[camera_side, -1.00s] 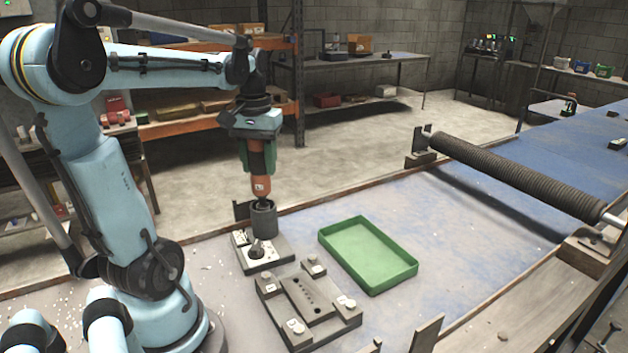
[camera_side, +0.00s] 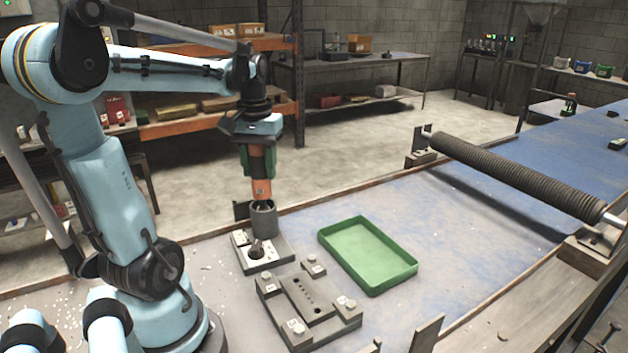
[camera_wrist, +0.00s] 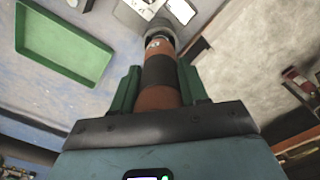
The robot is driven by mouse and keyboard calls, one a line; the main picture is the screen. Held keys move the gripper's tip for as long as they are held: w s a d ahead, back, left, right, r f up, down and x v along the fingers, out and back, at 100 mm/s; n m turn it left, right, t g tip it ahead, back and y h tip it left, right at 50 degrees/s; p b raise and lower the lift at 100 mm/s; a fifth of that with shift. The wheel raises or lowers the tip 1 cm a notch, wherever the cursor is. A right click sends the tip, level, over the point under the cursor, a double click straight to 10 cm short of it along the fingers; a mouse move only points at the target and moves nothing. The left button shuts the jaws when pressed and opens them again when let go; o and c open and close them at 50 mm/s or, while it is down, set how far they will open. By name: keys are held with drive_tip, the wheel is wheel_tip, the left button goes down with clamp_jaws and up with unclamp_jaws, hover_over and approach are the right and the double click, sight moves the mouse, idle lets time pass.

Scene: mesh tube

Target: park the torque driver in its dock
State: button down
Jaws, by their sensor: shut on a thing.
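The torque driver (camera_side: 261,187) is an orange and black cylinder, held upright with its nose down. My gripper (camera_side: 259,160) is shut on it with green fingers. In the wrist view my gripper (camera_wrist: 157,88) grips the driver (camera_wrist: 160,70) from both sides. The dock (camera_side: 263,221) is a dark grey cup on a base plate. The driver's lower tip is at the cup's mouth and appears to enter it; how deep it sits is hidden. In the wrist view the cup's rim (camera_wrist: 159,29) surrounds the driver's far end.
A light plate with a round hole (camera_side: 256,252) is in front of the cup. A grey fixture block (camera_side: 309,300) stands nearer, and an empty green tray (camera_side: 367,254) lies to its right. A ribbed roller (camera_side: 520,175) spans the bench at right.

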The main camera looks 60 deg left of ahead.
sight(261, 181)
drive_tip(key=shift+f, duration=2.05)
idle(2.0)
drive_tip(key=c, duration=0.5)
unclamp_jaws()
wheel_tip(261, 181, up, 12)
drive_tip(key=shift+f, duration=0.1)
drive_tip(key=w+f+m+t+y, duration=0.1)
drive_tip(key=w+f+m+y, duration=0.4)
drive_tip(key=w+m, duration=0.15)
drive_tip(key=s+d+f+m+t+h, duration=0.1)
drive_tip(key=d+f+t+h, duration=0.1)
drive_tip(key=d, duration=0.8)
drive_tip(key=d+f+m+t+h, duration=0.2)
drive_tip(key=d+f+t+h, duration=0.1)
drive_tip(key=d, duration=0.8)
drive_tip(key=shift+s+f+t, duration=0.4)
drive_tip(key=shift+f+t, duration=0.05)
drive_tip(key=shift+t, duration=0.15)
